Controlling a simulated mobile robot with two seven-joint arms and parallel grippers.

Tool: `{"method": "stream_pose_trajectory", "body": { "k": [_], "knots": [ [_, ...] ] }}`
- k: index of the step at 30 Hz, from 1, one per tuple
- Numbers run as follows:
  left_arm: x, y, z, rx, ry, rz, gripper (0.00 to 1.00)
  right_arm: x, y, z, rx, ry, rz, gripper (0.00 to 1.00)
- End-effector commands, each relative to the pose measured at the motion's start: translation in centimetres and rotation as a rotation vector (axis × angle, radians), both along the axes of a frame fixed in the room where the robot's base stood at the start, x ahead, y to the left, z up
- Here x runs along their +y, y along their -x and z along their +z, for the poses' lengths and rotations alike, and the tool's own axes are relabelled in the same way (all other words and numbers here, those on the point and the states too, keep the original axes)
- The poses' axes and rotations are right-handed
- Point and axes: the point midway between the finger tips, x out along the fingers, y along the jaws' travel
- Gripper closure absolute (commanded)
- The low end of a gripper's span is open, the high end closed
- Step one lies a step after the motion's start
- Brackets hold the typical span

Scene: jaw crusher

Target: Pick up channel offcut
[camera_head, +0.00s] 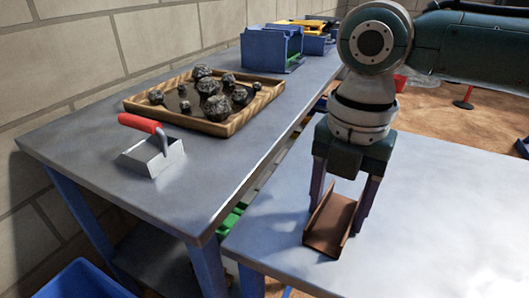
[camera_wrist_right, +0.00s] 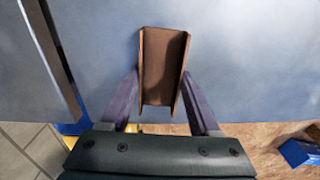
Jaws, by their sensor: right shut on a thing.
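The channel offcut (camera_head: 331,226) is a short brown U-shaped piece, open side up, at the near left part of the right-hand table. My right gripper (camera_head: 341,205) reaches down over it with one finger on each side and is shut on it. In the right wrist view the offcut (camera_wrist_right: 162,68) sits between the two fingertips (camera_wrist_right: 160,100), its far end sticking out past them. I cannot tell whether it still touches the table top. My left gripper is not in view.
The right-hand table (camera_head: 440,215) is otherwise clear. A second grey table (camera_head: 85,150) stands left across a narrow gap. Another blue bin (camera_head: 80,282) is at lower left.

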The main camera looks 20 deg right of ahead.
Motion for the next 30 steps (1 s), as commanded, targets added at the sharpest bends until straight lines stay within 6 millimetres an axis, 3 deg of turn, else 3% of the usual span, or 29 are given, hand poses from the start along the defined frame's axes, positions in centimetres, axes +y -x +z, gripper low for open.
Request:
{"method": "stream_pose_trajectory", "body": {
  "k": [1, 9, 23, 30],
  "knots": [
    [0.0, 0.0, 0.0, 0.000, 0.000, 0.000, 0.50, 0.0, 0.0, 0.0, 0.000, 0.000, 0.000, 0.69],
    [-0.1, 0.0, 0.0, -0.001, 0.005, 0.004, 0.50, 0.0, 0.0, 0.0, 0.000, 0.000, 0.000, 0.99],
    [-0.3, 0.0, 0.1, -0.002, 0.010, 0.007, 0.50, 0.0, -0.1, 0.3, -0.002, 0.000, 0.000, 1.00],
    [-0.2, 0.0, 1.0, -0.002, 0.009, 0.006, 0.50, 0.0, -0.1, 2.9, -0.005, -0.002, 0.000, 1.00]
  ]
}}
